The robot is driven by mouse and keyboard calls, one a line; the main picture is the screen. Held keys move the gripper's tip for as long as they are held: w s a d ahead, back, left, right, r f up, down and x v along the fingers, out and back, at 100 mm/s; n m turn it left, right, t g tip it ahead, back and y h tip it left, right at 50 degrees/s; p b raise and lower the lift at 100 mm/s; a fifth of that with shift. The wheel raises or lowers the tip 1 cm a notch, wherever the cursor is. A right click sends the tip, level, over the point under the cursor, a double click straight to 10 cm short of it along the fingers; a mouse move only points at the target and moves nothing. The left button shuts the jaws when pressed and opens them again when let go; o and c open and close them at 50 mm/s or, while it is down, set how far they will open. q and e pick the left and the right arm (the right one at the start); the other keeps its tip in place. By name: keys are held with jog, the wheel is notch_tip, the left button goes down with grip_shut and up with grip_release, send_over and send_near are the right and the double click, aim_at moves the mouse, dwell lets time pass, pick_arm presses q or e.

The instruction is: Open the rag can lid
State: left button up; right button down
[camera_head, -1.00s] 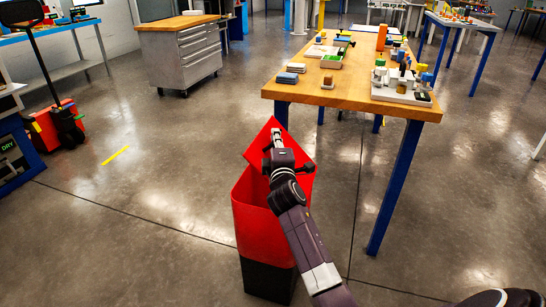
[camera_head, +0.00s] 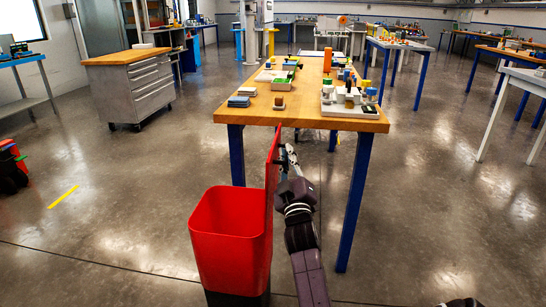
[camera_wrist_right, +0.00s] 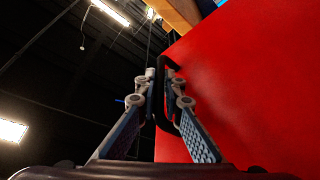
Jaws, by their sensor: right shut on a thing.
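The rag can (camera_head: 228,245) is a red bin with a dark base, at the lower centre of the head view. Its red lid (camera_head: 270,190) stands upright, seen almost edge-on, at the can's right side. The can's mouth is uncovered and its inside looks red. My right gripper (camera_head: 287,155) is at the upper right face of the lid. In the wrist view, my right gripper (camera_wrist_right: 158,90) is shut on a black handle (camera_wrist_right: 157,112) on the lid's red face (camera_wrist_right: 240,90). My left gripper is not in view.
A wooden table (camera_head: 300,118) with blue legs stands just behind the lid and gripper, with trays and small blocks on it. A grey drawer cabinet (camera_head: 140,85) stands at the back left.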

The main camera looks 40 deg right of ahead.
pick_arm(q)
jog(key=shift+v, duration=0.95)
pick_arm(e)
jog(key=shift+s+d+f+m, duration=0.35)
jog(key=shift+s+d+m, duration=0.15)
jog(key=shift+s+m, duration=0.2)
jog(key=c, duration=2.3)
grip_release()
jog(key=shift+w, duration=0.1)
jog(key=v, duration=0.7)
jog(key=shift+a, duration=0.2)
jog(key=shift+f, duration=0.1)
